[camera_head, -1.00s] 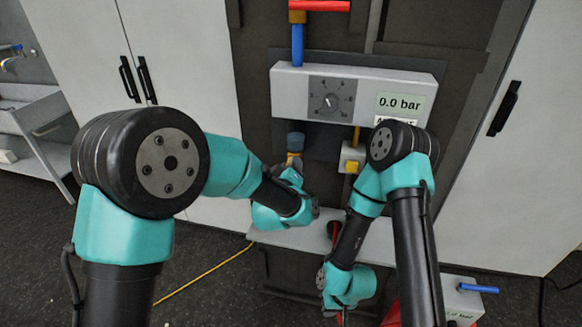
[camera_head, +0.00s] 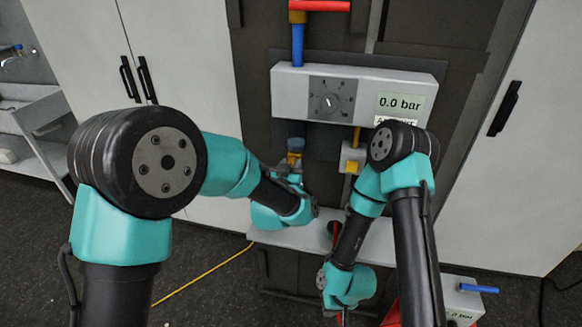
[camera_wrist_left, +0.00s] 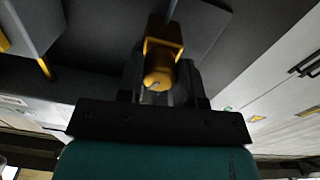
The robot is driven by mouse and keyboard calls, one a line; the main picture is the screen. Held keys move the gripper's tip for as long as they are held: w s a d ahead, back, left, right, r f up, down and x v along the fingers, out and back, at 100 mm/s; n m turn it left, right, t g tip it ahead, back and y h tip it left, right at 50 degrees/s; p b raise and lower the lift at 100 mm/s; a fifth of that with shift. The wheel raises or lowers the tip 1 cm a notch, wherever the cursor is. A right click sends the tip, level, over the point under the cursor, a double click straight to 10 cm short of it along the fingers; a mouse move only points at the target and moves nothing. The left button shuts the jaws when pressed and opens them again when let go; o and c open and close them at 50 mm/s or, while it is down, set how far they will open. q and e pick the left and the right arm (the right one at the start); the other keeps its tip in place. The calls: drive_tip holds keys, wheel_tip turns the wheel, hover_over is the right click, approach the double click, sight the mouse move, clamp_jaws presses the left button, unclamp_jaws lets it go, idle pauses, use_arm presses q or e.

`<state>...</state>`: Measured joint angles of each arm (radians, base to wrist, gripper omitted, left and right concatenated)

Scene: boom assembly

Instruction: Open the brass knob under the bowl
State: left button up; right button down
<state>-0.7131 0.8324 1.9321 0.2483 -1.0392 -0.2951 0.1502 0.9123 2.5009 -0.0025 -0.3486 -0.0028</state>
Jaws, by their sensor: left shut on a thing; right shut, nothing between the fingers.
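The brass knob (camera_head: 294,158) sits under a small dark blue bowl (camera_head: 296,141), below the grey panel box. It also shows in the left wrist view (camera_wrist_left: 159,72) as a yellow-gold piece between dark fingers. My left gripper (camera_head: 287,168) is shut on the brass knob; its fingers are partly hidden by my wrist in the head view. My right gripper (camera_head: 343,316) is low, at the bottom edge of the head view, shut and empty. Its fingertips are hard to make out.
The grey box (camera_head: 290,92) carries a dial (camera_head: 331,100) and a display (camera_head: 400,103) reading 0.0 bar. A second brass-fitted block (camera_head: 352,158) is to the right. A pale shelf (camera_head: 265,237) lies below. Blue-handled (camera_head: 478,288) and red-handled (camera_head: 320,6) valves are farther off.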

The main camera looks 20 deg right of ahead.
idle(0.3)
use_arm(q)
drive_tip(key=o, duration=0.9)
drive_tip(key=v, duration=1.7)
drive_tip(key=shift+s+a, duration=0.1)
drive_tip(key=shift+s, duration=0.15)
drive_tip(key=shift+f, duration=0.1)
